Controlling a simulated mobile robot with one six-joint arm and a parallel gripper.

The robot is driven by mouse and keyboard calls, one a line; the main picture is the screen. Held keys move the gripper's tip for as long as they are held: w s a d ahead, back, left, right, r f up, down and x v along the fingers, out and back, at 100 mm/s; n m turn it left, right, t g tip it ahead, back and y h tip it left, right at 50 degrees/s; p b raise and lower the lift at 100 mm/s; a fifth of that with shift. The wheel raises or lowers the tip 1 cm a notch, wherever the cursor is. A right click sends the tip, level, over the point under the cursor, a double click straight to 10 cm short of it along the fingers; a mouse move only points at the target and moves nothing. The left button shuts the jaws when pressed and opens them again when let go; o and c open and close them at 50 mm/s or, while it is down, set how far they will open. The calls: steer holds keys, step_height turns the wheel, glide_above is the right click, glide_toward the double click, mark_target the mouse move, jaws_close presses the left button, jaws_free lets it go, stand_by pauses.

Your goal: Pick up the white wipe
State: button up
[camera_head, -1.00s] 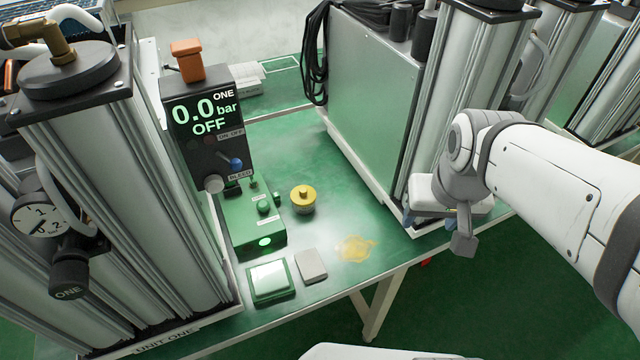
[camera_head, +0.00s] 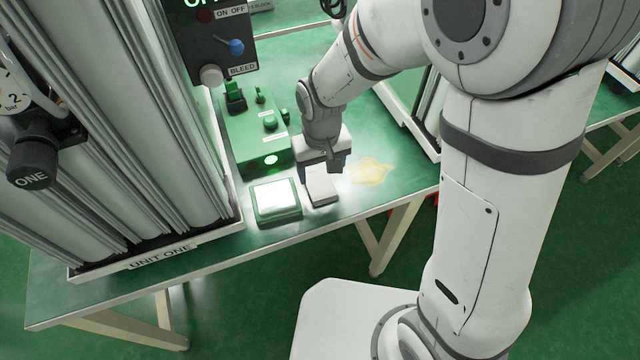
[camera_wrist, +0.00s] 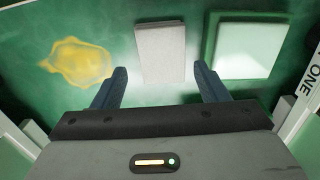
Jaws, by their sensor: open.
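The white wipe is a flat pale grey-white block (camera_head: 321,190) lying on the green bench top between a green-framed white pad and a yellow spill. In the wrist view the wipe (camera_wrist: 161,52) lies ahead of my gripper, between the lines of its two fingers. My gripper (camera_head: 335,170) is just above and behind the wipe in the head view. In the wrist view its blue fingers (camera_wrist: 160,82) are spread wide with nothing held. The head view partly hides the wipe's far end behind the gripper.
The green-framed white pad (camera_head: 277,201) is close on the wipe's left. The yellow spill (camera_head: 371,171) is on its right. A green control box (camera_head: 256,140) stands behind the pad, with a dark panel (camera_head: 222,45) above. Tall UNIT ONE columns (camera_head: 150,110) stand left.

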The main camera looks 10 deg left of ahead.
mark_target(321, 186)
steer(key=f, duration=0.5)
steer(key=shift+s, duration=0.2)
steer(key=shift+r, duration=0.1)
steer(key=shift+c, duration=0.5)
steer(key=c, duration=0.6)
